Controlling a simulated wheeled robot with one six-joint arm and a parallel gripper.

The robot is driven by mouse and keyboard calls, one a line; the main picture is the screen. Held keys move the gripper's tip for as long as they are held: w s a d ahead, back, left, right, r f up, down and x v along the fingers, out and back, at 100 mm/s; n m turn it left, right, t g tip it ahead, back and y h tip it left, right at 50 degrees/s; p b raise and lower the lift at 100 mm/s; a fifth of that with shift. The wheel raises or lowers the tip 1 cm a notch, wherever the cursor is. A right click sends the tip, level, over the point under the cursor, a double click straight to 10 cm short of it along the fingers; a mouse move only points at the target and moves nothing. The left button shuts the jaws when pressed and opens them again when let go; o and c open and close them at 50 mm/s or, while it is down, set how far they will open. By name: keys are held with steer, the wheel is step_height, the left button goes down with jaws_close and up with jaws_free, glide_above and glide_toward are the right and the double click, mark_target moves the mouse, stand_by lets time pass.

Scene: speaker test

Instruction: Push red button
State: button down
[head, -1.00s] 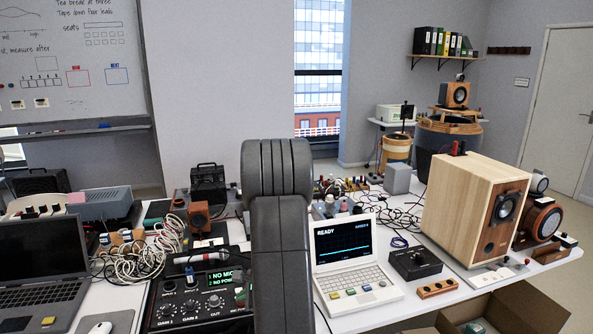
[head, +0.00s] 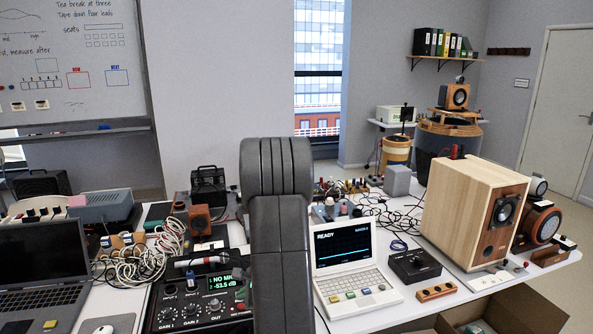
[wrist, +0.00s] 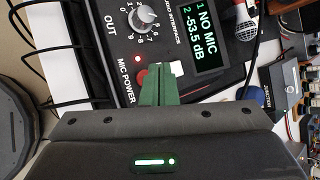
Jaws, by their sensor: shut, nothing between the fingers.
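The audio interface (head: 200,304) is a black box with knobs and a lit display on the bench, left of my arm. In the wrist view its panel (wrist: 112,48) shows the label MIC POWER. A red button (wrist: 138,73) beside that label is partly covered by my green fingertips. A small bright red light (wrist: 138,59) glows beside it. My gripper (wrist: 152,72) is shut and empty, its tips at the button; they look in contact, but I cannot be sure. The display (wrist: 200,40) reads NO MIC, -53.5 dB.
A white laptop (head: 352,262) reading READY stands to the right of my arm. A wooden speaker (head: 462,212) is further right. A dark laptop (head: 40,275) and tangled white cables (head: 135,262) lie to the left.

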step_height(320, 180, up, 6)
steer(key=p, duration=0.3)
steer(key=shift+f+p, duration=0.15)
steer(key=shift+p, duration=0.15)
